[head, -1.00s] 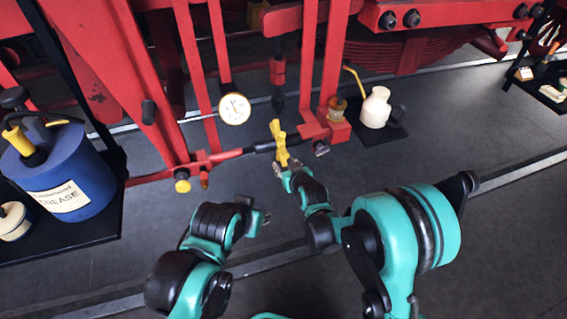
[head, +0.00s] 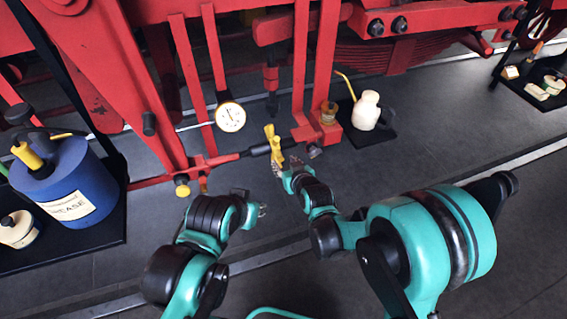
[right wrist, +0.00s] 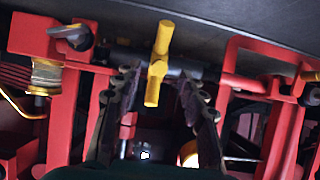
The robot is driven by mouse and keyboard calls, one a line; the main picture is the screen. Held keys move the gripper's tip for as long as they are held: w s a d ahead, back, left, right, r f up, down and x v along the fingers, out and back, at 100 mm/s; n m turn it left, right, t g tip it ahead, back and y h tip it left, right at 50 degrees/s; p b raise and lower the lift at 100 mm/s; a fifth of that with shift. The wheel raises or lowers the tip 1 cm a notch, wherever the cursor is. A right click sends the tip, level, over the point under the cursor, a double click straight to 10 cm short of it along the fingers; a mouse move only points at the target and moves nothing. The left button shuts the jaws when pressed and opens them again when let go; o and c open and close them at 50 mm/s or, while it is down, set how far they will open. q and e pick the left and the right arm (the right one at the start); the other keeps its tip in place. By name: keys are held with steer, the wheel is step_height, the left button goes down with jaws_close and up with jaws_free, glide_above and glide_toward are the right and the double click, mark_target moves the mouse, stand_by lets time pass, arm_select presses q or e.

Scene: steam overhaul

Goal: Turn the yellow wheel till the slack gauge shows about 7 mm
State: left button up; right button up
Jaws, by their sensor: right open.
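The yellow wheel (head: 273,145), a bar-like cross handle, sits on a dark rod joint below the red frame. In the right wrist view the yellow wheel (right wrist: 158,68) stands upright between the finger ends. My right gripper (head: 281,168) is just in front of the wheel; in its wrist view the gripper (right wrist: 157,85) is open, with gaps between the fingers and the wheel. The slack gauge (head: 230,117) is a round white dial left of the wheel; its reading is too small to make out. My left gripper (head: 252,205) is lower left, apart from the wheel; its jaw state is unclear.
A blue grease drum (head: 66,188) stands on a black mat at left. A cream oil can (head: 367,110) stands on a mat right of the wheel, beside a red upright with an amber jar (head: 328,112). Red rods and beams surround the wheel.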

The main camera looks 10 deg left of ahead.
mark_target(282, 160)
steer(key=shift+b+x, duration=0.75)
steer(key=shift+x, duration=2)
steer(key=shift+w+r, duration=0.1)
steer(key=shift+r, duration=0.05)
jaws_close()
